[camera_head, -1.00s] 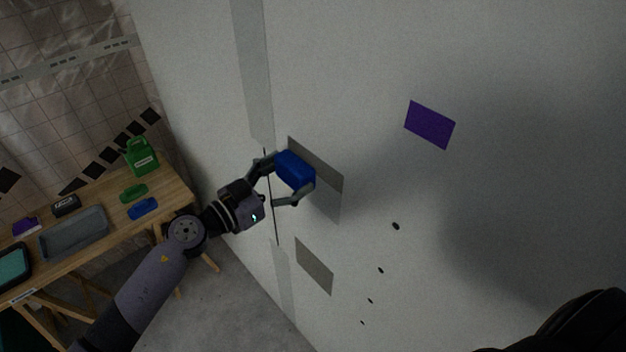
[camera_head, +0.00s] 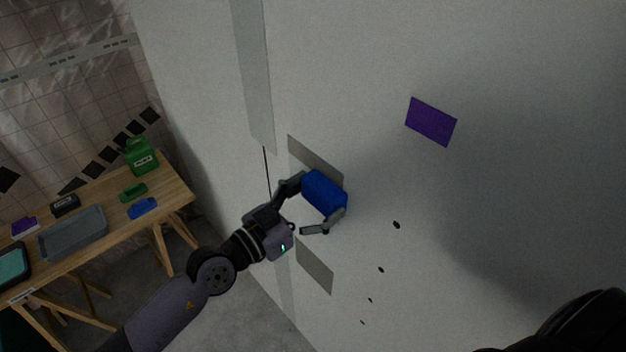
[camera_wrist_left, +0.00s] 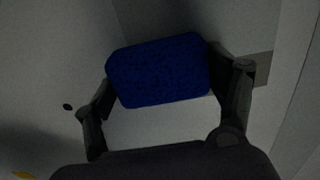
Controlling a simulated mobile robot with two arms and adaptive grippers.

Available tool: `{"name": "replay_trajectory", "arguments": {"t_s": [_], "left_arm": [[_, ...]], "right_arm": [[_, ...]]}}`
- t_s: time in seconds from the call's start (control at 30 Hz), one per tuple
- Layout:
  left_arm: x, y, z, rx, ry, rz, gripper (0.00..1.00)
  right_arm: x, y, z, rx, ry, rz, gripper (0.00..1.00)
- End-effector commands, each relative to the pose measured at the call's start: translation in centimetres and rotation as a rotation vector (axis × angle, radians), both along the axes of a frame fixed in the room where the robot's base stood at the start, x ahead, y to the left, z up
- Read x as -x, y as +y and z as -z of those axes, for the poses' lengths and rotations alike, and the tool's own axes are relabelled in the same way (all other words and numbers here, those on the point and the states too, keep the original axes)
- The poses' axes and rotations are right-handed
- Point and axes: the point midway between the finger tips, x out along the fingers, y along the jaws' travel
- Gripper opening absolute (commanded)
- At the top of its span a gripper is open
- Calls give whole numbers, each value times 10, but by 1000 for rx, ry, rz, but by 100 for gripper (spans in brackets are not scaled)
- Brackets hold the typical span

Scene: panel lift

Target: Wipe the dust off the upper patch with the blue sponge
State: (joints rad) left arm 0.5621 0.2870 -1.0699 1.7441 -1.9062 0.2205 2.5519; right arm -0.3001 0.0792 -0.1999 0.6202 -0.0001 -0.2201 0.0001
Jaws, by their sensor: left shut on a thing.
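The blue sponge (camera_head: 325,192) is held between the fingers of my left gripper (camera_head: 318,208), in front of the white panel. It also fills the middle of the left wrist view (camera_wrist_left: 158,70), between the two fingers. The upper grey-brown patch (camera_head: 309,155) is on the panel behind the sponge, which hides its lower right part. I cannot tell whether the sponge touches the panel. A second grey-brown patch (camera_head: 314,267) lies lower on the panel. My right gripper is not in view.
A purple rectangle (camera_head: 431,121) and several dark dots are on the panel (camera_head: 520,60). At left a wooden table (camera_head: 178,190) bears a grey tray (camera_head: 72,233), a green jug (camera_head: 140,157), a green piece (camera_head: 133,193) and a blue piece (camera_head: 143,208).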

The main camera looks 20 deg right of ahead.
Motion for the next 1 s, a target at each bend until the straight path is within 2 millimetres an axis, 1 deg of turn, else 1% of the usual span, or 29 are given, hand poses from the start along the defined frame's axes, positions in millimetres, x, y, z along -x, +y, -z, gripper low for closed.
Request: {"name": "replay_trajectory", "arguments": {"t_s": [0.07,0.1,0.2,0.33,0.4,0.53,0.67,1.0], "left_arm": [[7,-2,1,3,3,-6,49],[13,-5,-1,4,7,-4,49],[24,-9,-2,4,8,-4,49],[38,-15,0,5,7,-4,49],[43,-17,0,3,5,-5,49],[48,-18,0,0,2,-6,49],[41,-16,1,-3,0,-8,49],[3,-1,1,-3,1,-8,49]], "right_arm": [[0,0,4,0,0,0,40],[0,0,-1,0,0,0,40],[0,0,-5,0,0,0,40],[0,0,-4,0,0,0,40],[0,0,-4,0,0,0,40],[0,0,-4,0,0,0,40],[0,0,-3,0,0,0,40],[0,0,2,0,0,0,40]]}}
